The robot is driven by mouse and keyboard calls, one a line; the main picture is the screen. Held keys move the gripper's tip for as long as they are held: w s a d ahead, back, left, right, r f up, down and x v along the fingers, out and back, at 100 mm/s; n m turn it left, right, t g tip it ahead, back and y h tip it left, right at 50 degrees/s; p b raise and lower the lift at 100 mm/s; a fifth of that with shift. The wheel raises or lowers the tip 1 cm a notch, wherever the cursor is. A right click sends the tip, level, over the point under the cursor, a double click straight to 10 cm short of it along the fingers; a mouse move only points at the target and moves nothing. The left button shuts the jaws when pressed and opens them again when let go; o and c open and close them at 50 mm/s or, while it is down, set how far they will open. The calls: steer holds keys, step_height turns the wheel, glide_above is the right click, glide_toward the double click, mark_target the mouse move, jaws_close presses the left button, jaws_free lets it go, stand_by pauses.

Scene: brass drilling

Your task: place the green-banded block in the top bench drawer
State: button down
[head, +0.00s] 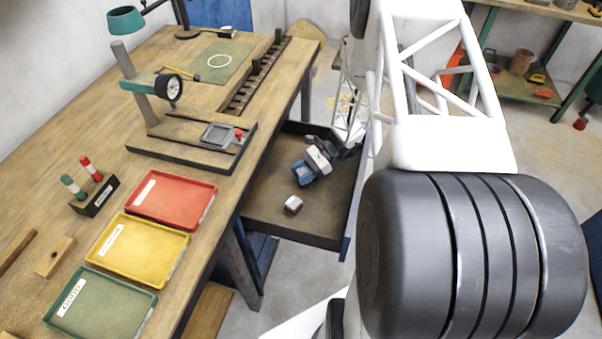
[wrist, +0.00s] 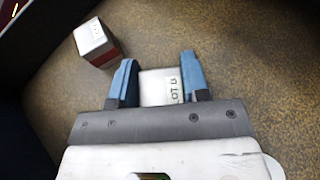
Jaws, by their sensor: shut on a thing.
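The open bench drawer (head: 265,212) sticks out from the right side of the bench, its brown floor exposed. My gripper (head: 300,172) reaches down into the drawer. In the wrist view my gripper (wrist: 158,75) has its blue fingers shut on a pale block (wrist: 160,88) with dark lettering on its top. No green band shows on it from here, and in the head view the fingers mostly hide it. I cannot tell whether it touches the drawer floor.
A red-banded white block (head: 293,204) lies in the drawer near my gripper; it also shows in the wrist view (wrist: 97,43). Red (head: 208,200), yellow (head: 180,247) and green (head: 145,308) trays stand on the bench. Drawer floor around my gripper is otherwise mostly clear.

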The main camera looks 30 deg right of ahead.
steer(key=shift+f, duration=0.55)
steer(key=c, duration=0.5)
jaws_free()
steer(key=shift+r, duration=0.2)
step_height(320, 180, up, 31)
stand_by(1.3)
stand_by(0.5)
